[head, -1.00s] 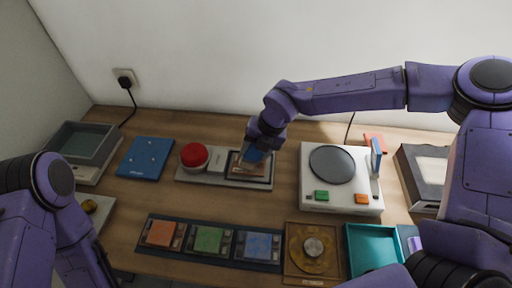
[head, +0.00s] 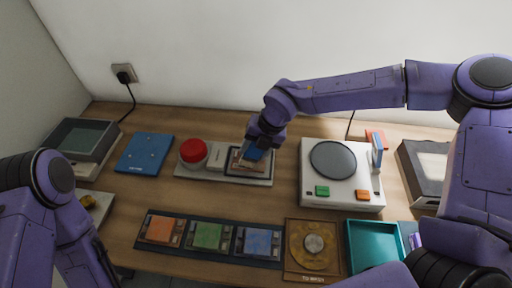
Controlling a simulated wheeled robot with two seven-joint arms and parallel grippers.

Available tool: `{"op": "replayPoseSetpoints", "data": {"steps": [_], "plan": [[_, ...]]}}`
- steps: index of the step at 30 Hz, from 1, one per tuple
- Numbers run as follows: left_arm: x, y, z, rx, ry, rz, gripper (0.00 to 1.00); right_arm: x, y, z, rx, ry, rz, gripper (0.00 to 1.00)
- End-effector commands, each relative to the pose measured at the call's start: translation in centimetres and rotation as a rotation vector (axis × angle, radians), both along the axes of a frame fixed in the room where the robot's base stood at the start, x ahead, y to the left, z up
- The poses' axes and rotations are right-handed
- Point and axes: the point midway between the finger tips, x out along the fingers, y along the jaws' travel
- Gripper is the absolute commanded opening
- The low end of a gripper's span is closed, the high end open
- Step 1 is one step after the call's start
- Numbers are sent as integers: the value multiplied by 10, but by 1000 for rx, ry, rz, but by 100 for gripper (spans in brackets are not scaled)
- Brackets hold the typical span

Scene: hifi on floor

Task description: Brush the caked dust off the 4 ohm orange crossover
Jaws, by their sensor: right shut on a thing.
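My right gripper (head: 262,141) reaches down from the right arm over a grey base plate (head: 200,173) with a red dome button (head: 193,152). It is shut on a small blue piece (head: 254,154), which looks like a brush or block. The piece is at the top of a brownish flat board (head: 245,166) in a dark frame on the plate; I cannot tell whether they touch. The gripper partly hides that board. An orange crossover (head: 160,229) lies in the left place of a dark rack (head: 146,246) at the front. My left gripper is out of view.
Green (head: 207,236) and blue (head: 257,243) crossovers share the rack. A white device with a grey disc (head: 333,160) stands right of the plate. A wooden dial board (head: 312,247), a teal tray (head: 374,246), a blue panel (head: 144,154) and a grey bin (head: 86,140) surround it.

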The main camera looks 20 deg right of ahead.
Motion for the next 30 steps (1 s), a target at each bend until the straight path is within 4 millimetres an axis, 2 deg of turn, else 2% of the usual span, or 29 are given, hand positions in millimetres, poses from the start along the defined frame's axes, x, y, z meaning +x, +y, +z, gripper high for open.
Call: {"op": "replayPoseSetpoints", "data": {"steps": [11,18,25,30], "plan": [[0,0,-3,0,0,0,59,0,-1,-5,1,0,-1,22],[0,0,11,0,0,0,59,-9,-23,-1,2,1,-2,22],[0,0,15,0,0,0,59,-13,-32,-3,0,1,-2,22],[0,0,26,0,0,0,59,-20,-47,-1,2,2,-3,22]]}}
